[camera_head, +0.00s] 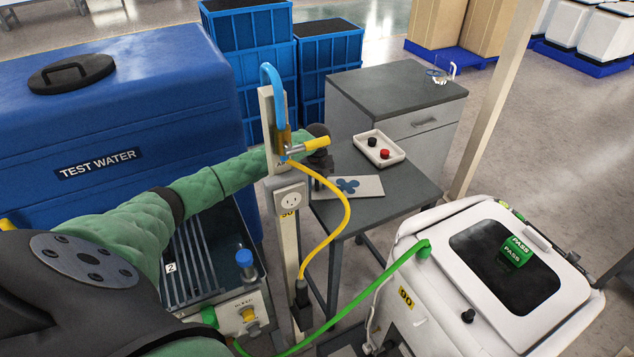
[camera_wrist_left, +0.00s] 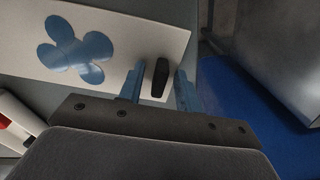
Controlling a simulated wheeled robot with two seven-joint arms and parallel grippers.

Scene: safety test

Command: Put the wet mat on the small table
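The wet mat (camera_head: 362,187) is a flat white panel with a blue splash shape, and it lies on the small grey table (camera_head: 412,187). In the left wrist view the mat (camera_wrist_left: 120,28) shows its blue splash and a black upright handle (camera_wrist_left: 160,78) near its right end. My left gripper (camera_head: 319,183) is at the mat's left end, partly behind the post. In the wrist view its two blue fingers (camera_wrist_left: 159,88) stand on either side of the handle, with a small gap on each side. My right gripper is not in view.
A white tray (camera_head: 363,154) with a black and a red button sits behind the mat. A post (camera_head: 283,235) with a socket, blue hose and yellow cable stands before my arm. A grey cabinet (camera_head: 385,90) stands behind. A white machine (camera_head: 440,300) is at the right front.

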